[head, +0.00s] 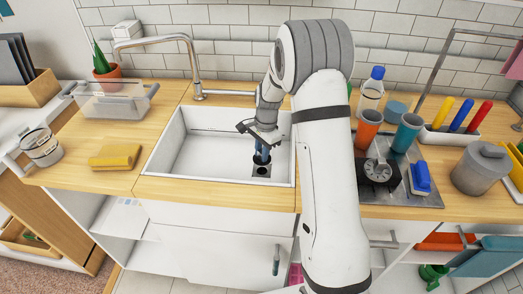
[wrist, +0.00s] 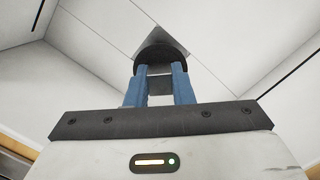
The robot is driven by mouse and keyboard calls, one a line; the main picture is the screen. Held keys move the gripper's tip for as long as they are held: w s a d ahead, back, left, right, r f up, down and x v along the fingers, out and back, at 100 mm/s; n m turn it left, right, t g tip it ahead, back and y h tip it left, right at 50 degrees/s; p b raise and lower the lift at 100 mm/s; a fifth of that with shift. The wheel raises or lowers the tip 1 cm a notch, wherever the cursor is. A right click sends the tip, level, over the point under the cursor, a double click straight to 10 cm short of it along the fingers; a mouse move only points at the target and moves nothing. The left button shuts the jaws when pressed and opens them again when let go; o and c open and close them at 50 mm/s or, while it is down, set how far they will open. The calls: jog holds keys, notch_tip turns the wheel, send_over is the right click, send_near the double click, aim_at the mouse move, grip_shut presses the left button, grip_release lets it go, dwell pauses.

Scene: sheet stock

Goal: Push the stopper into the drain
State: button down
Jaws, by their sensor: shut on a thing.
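My gripper (head: 261,153) points down into the white sink (head: 205,160), near its right side. Its blue fingers are shut on a dark round stopper (wrist: 160,57), seen at the fingertips in the wrist view, where the gripper (wrist: 160,84) also shows. A grey square drain plate (head: 262,180) lies on the sink floor just in front of and below the fingertips. In the wrist view the plate (wrist: 178,40) lies behind the stopper. Whether the stopper touches the plate I cannot tell.
A tap (head: 192,62) stands behind the sink. A yellow sponge or cloth (head: 115,157) lies on the left counter. On the right, cups (head: 368,128), a hob (head: 378,175) and a grey pot (head: 480,170) crowd the counter. The sink's left part is clear.

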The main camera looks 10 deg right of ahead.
aim_at(262, 164)
jog(key=shift+f+b, duration=0.95)
jog(key=shift+f, duration=0.8)
jog(key=shift+f+b, duration=0.6)
jog(key=shift+f, duration=0.6)
dwell(2.0)
jog(key=shift+s+f, duration=0.15)
jog(key=shift+f, duration=0.05)
dwell(0.7)
jog(key=c, duration=1.5)
grip_release()
jog(key=shift+s+f, duration=0.1)
jog(key=shift+o, duration=1.3)
jog(key=shift+r, duration=0.4)
jog(key=shift+w+d+r+p, duration=0.1)
jog(key=shift+w+r+p, duration=0.05)
jog(key=shift+r+p, duration=0.8)
jog(key=shift+w+d+r+p, duration=0.15)
jog(key=shift+r+p, duration=0.4)
jog(key=shift+r, duration=0.7)
jog(key=shift+w+d+r+p, duration=0.1)
jog(key=shift+r+p, duration=0.65)
jog(key=shift+r, duration=0.35)
